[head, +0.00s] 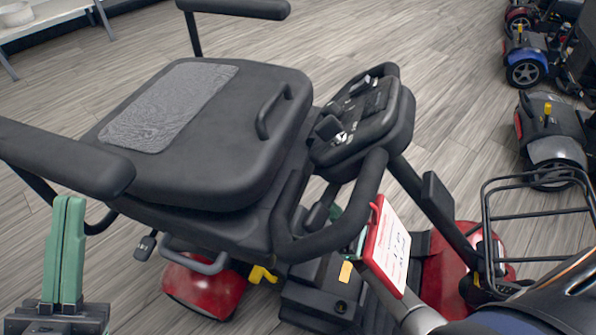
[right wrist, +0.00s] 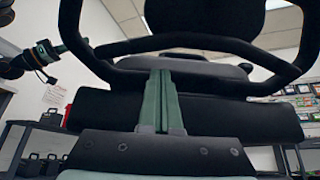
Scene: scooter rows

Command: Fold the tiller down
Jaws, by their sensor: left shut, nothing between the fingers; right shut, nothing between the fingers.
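The scooter's black tiller (head: 365,118) leans over toward the seat in the head view. Its console sits close beside the seat's right edge, and its looped handlebar (head: 370,190) hangs around and below it. The black tiller post (head: 436,205) slopes down to the red front. My right arm reaches in from the lower right under the handlebar; its gripper is mostly hidden there. In the right wrist view my right gripper (right wrist: 161,75) is shut and empty, below a dark curved bar (right wrist: 200,42). My left gripper (head: 68,202) is shut, upright and empty, in front of the left armrest.
The black seat (head: 225,150) with a grey pad has armrests on both sides (head: 65,158) (head: 235,8). A red-framed tag (head: 388,245) hangs by the handlebar. A wire basket (head: 535,215) stands at the right.

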